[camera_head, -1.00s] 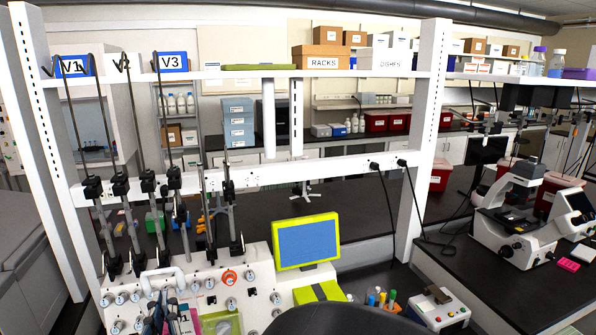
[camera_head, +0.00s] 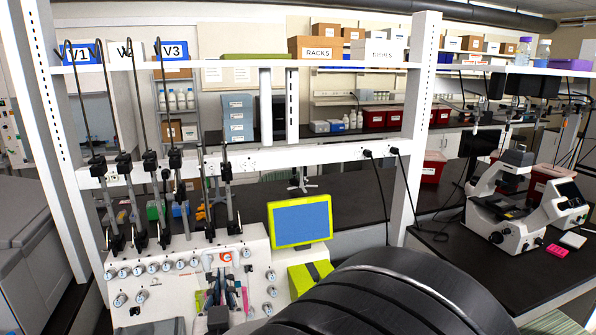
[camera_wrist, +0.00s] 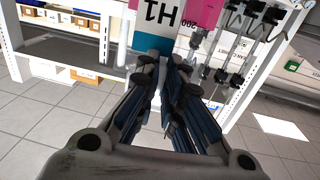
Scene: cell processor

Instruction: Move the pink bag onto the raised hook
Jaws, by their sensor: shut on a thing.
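The pink bag (camera_wrist: 206,14) shows at the top of the wrist view, upside down, with a white and teal label marked H1 beside its pink part. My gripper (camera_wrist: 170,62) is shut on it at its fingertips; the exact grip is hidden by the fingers. In the head view my gripper (camera_head: 220,290) is in front of the white machine panel, and a narrow pink strip of the bag (camera_head: 245,298) shows at its right. Black rods with hooked tops stand at the left; several reach above the shelf, such as one raised hook (camera_head: 160,50), and others end lower.
The white machine (camera_head: 140,285) has several knobs and a green-framed screen (camera_head: 300,221). A white shelf frame (camera_head: 420,120) stands around the rods. My dark arm covers the lower right middle. A microscope (camera_head: 512,205) stands on the right bench.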

